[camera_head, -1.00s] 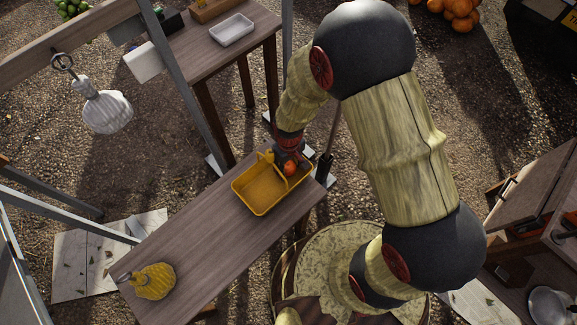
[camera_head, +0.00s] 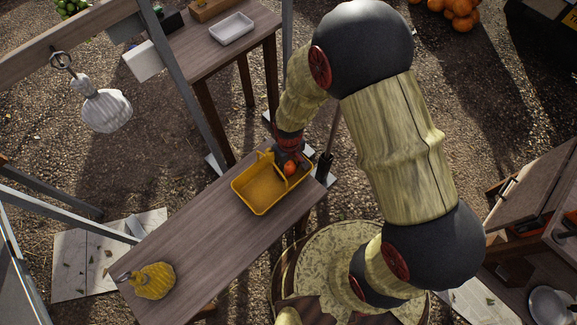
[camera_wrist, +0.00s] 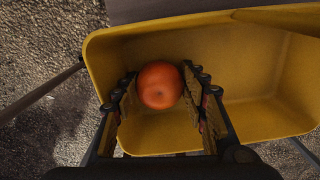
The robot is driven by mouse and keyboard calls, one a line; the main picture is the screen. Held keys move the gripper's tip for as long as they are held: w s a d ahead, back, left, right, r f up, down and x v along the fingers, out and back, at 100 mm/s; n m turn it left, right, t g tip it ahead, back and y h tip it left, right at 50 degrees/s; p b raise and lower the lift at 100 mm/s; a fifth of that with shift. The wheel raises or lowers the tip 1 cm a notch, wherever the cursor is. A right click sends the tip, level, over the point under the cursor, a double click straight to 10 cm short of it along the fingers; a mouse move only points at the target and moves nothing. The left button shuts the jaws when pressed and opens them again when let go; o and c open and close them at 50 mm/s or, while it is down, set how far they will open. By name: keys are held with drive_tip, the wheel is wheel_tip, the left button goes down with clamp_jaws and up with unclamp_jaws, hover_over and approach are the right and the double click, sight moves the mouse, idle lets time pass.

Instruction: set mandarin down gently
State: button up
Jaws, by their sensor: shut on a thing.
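The orange mandarin (camera_wrist: 160,86) shows between the two fingers of my gripper (camera_wrist: 160,92) in the wrist view. My gripper is shut on it. The mandarin also shows in the head view (camera_head: 291,168), at the right end of the yellow basket (camera_head: 262,207). In the wrist view the basket (camera_wrist: 95,70) surrounds the mandarin and fingertips, with its floor below. I cannot tell whether the mandarin touches the floor. My gripper in the head view (camera_head: 288,158) is partly hidden by my wrist.
The basket stands on a wooden table (camera_head: 205,235), with its handle (camera_wrist: 285,18) across it. A yellow bundle (camera_head: 154,281) lies at the table's near left end. The table between them is clear. A white bag (camera_head: 105,108) hangs at the left. A white tray (camera_head: 232,28) sits on another table.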

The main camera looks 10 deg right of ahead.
drive_tip(key=shift+f, duration=0.1)
drive_tip(key=o, duration=1.3)
drive_tip(key=shift+o, duration=0.3)
wheel_tip(320, 180, up, 13)
drive_tip(key=p, duration=1)
idle(0.6)
